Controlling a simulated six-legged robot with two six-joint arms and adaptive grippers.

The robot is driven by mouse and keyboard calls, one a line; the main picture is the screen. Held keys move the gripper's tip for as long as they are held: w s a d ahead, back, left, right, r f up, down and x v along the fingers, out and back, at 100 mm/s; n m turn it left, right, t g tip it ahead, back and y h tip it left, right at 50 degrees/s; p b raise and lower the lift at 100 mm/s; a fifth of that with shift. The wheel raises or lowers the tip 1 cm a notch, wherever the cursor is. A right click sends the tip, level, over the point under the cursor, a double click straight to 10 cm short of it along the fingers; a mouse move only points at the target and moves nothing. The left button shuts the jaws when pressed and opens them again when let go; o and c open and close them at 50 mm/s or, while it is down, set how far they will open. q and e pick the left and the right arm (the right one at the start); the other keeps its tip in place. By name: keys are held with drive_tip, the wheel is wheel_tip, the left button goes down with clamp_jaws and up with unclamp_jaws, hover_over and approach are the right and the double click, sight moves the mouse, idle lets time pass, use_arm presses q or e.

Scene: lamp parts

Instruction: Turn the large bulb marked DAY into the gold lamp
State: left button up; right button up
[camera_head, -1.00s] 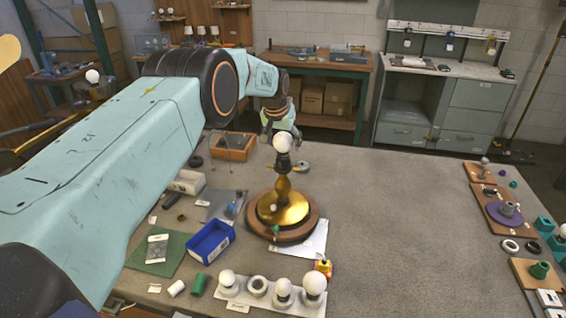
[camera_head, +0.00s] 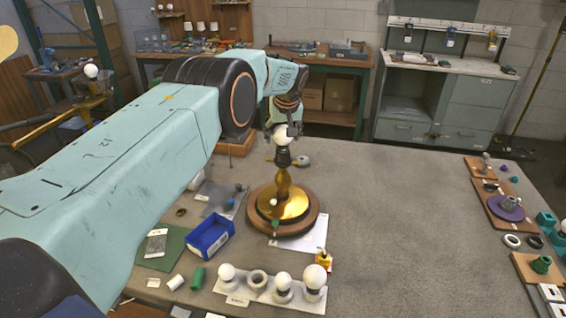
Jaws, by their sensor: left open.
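The gold lamp (camera_head: 285,205) stands upright on a round wooden base near the middle of the table. A white bulb (camera_head: 282,134) sits at the top of its dark socket (camera_head: 283,157); whether it is fully seated cannot be told, and no DAY mark is legible. My left gripper (camera_head: 284,129) is open above and around this bulb, with its fingers pointing down. The fingers partly cover the bulb's upper part, and contact cannot be told. My right gripper is not in view.
A white holder (camera_head: 262,293) with several bulbs and a ring stands at the front edge. A blue bin (camera_head: 211,236) and green mat (camera_head: 165,247) lie left of the lamp. Wooden boards with fittings (camera_head: 502,206) line the right edge.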

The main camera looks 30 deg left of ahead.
use_arm(q)
drive_tip(key=shift+n+g+y+b, duration=0.3)
drive_tip(key=shift+n+g+b, duration=0.1)
drive_tip(key=shift+n+b, duration=0.8)
drive_tip(key=shift+s, duration=0.1)
drive_tip(key=c, duration=0.8)
drive_tip(key=shift+r+m+p, duration=0.15)
drive_tip(key=shift+m+p, duration=0.3)
drive_tip(key=shift+m, duration=0.15)
drive_tip(key=shift+m+t+h+p, duration=0.4)
drive_tip(key=shift+m+p, duration=0.15)
drive_tip(key=shift+m, duration=0.25)
drive_tip(key=shift+m+h+p, duration=0.3)
drive_tip(key=shift+m+p, duration=0.05)
drive_tip(key=shift+m, duration=0.45)
drive_tip(key=shift+f+m+t+h, duration=0.2)
drive_tip(key=shift+m+t+h, duration=0.1)
drive_tip(key=shift+m, duration=0.5)
drive_tip(key=shift+d+m, duration=0.1)
drive_tip(key=shift+m, duration=0.4)
